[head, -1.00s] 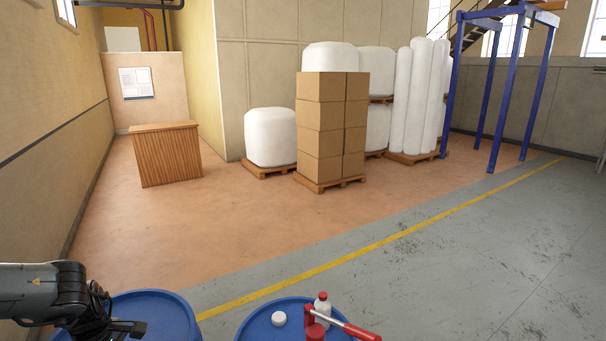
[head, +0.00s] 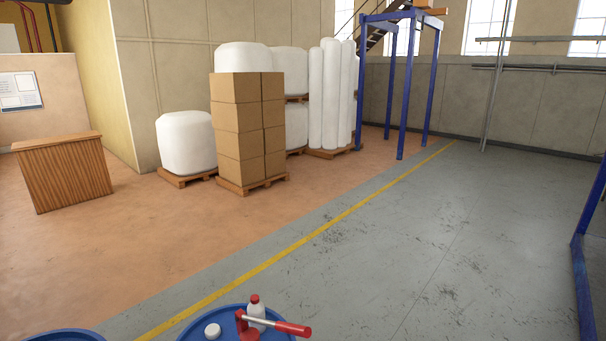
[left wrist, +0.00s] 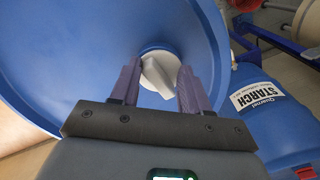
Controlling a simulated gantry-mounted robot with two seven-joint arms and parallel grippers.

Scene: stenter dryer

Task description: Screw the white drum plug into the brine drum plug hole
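In the left wrist view, a white plug (left wrist: 158,75) with a raised grip bar sits against the round blue drum top (left wrist: 75,50). My left gripper (left wrist: 156,82) has its two dark fingers apart, one on each side of the plug's grip bar. I see space between the fingers and the bar, mostly on the left. The plug hides what lies under it, so I cannot tell how it is seated. In the head view only the rim of a blue drum (head: 50,337) shows at bottom left. Neither gripper is visible there.
A blue drum labelled STARCH (left wrist: 270,105) stands close on the right. Open floor (head: 400,250) lies beyond.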

